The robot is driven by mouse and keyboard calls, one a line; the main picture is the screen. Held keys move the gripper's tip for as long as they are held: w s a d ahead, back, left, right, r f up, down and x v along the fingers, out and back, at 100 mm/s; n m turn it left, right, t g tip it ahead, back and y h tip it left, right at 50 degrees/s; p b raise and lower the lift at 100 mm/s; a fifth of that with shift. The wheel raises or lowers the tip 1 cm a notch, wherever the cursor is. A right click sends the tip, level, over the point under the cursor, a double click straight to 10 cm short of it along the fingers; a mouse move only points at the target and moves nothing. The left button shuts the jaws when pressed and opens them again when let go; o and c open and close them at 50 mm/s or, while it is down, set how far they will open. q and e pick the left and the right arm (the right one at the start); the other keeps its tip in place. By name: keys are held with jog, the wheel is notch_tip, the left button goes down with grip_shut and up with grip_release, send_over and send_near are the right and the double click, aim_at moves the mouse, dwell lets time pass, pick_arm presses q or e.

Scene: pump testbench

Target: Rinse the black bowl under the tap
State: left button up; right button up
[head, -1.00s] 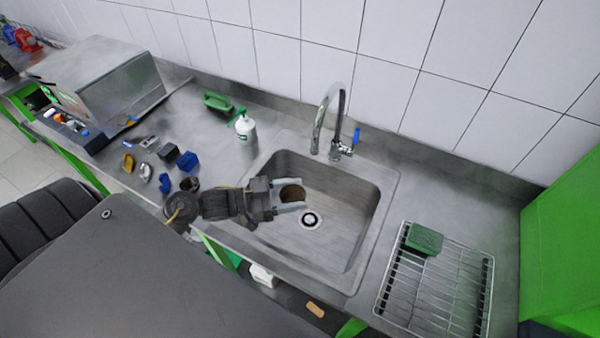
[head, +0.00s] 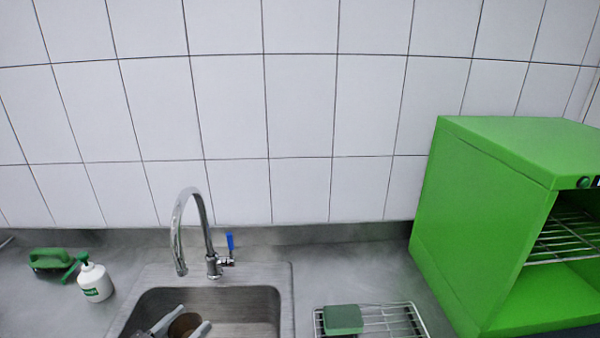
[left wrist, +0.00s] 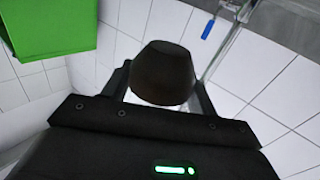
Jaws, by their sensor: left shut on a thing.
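The black bowl (head: 184,326) shows dark brown at the bottom edge of the head view, inside the sink (head: 250,300). My left gripper (head: 181,320) is shut on the bowl, with a pale finger on each side. In the left wrist view the bowl (left wrist: 162,72) sits between the dark fingers of the gripper (left wrist: 163,88). The chrome tap (head: 188,215) arches over the back of the sink, with its blue lever (head: 230,242) on the right. The lever (left wrist: 208,29) also shows in the left wrist view. No water stream is visible. My right gripper is not in view.
A white bottle (head: 94,281) with a green top and a green object (head: 50,261) stand left of the sink. Right of it, a green sponge (head: 343,319) lies on a wire rack (head: 395,318). A green cabinet (head: 480,225) stands at the far right.

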pick_arm(q)
jog(key=shift+d+f, duration=0.1)
jog(key=shift+f, duration=0.4)
jog(key=shift+d+r, duration=0.2)
jog(key=shift+d, duration=0.05)
jog(key=s+d+n+t+y, duration=0.1)
jog(key=s+d+n+y, duration=0.2)
jog(key=d, duration=0.4)
jog(key=s+d+n+t+y, duration=0.1)
jog(key=s+d+n+y, duration=0.1)
jog(key=d+y, duration=0.3)
jog(key=shift+s+d+f+n+y, duration=0.35)
jog(key=shift+s+d+n+y, duration=0.05)
jog(key=shift+d, duration=0.85)
